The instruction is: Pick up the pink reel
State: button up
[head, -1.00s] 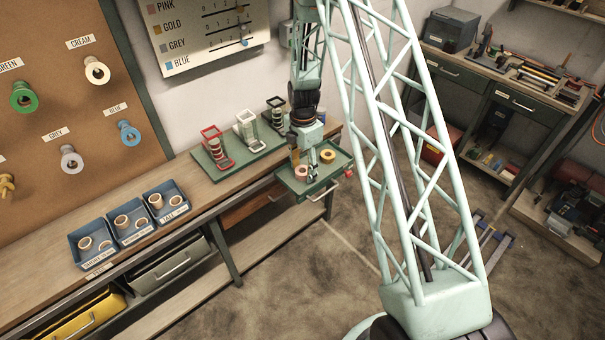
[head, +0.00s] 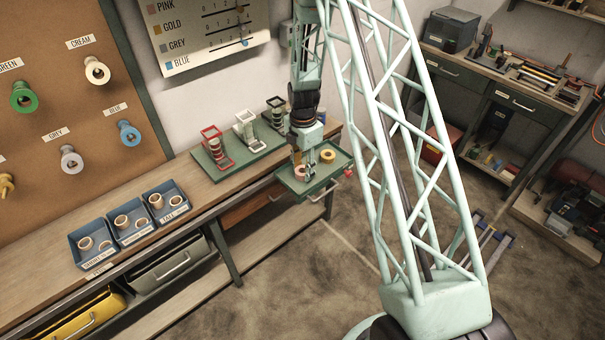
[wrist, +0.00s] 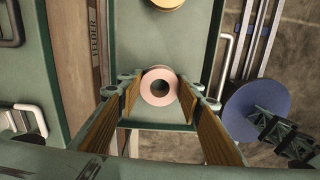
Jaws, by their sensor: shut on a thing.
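The pink reel (wrist: 147,85) is a short pale-pink ring with a dark hole, seen from above in the wrist view. In the head view the reel (head: 298,171) is partly hidden by my gripper (head: 305,177), which is down in the green feeder tray (head: 316,184). In the wrist view my gripper (wrist: 165,92) has one amber-padded finger on each side of the reel and is shut on it. The reel looks to be still at the tray floor; I cannot tell whether it is lifted.
A gold reel (head: 328,155) lies in the same tray, beyond the pink one. A green board with winding frames (head: 245,141) stands on the bench left of the tray. Blue bins (head: 131,226) sit farther left. A blue disc (wrist: 256,111) shows right of the tray.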

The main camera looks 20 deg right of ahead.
jog(key=shift+r, duration=0.15)
jog(key=shift+r, duration=1.5)
jog(key=shift+s+r, duration=0.15)
jog(key=shift+s, duration=0.1)
jog(key=s+a+r, duration=0.1)
jog(key=s+a, duration=0.2)
jog(key=s, duration=1.2)
jog(key=shift+s+r+b, duration=0.15)
jog(key=shift+r+b, duration=0.05)
jog(key=shift+b, duration=0.1)
jog(key=shift+a, duration=0.1)
